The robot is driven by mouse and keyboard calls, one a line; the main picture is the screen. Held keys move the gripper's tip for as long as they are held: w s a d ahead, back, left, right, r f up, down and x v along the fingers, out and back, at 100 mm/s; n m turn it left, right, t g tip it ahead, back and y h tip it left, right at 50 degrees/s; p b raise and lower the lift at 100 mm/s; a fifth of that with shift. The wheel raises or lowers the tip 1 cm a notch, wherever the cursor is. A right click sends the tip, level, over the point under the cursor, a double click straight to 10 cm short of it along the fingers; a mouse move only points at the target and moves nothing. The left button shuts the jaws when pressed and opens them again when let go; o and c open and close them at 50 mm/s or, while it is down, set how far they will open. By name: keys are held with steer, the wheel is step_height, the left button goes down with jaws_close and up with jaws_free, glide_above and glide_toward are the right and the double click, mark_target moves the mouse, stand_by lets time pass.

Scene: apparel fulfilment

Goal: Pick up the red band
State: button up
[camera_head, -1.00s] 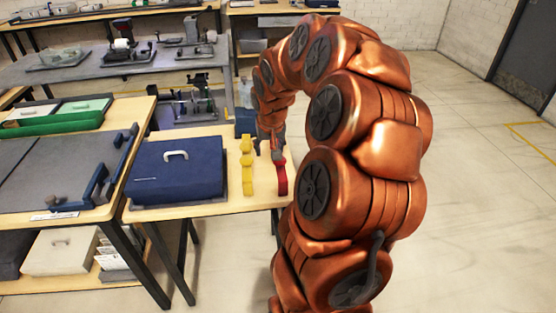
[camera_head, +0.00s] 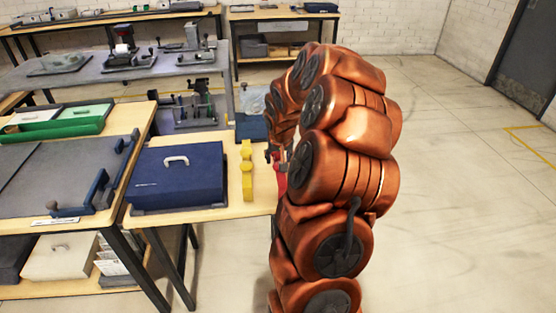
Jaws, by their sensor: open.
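The red band (camera_head: 281,182) is near the right edge of the small wooden table (camera_head: 150,219). Only a strip of it shows; my copper-coloured arm hides the rest. My gripper (camera_head: 273,157) is open at the band's far end, mostly hidden behind my arm. I cannot tell whether its fingers are around the band or touch it. A yellow band (camera_head: 246,172) lies to the left of the red one on the same table.
A blue case (camera_head: 180,182) with a pale handle fills the left of the table. A workbench with a grey board (camera_head: 60,170) and a green tray (camera_head: 60,121) adjoins on the left. A grey bench with fixtures (camera_head: 115,65) stands behind. The floor at right is clear.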

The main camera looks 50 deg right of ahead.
steer(key=shift+x, duration=1.25)
steer(key=c, duration=0.8)
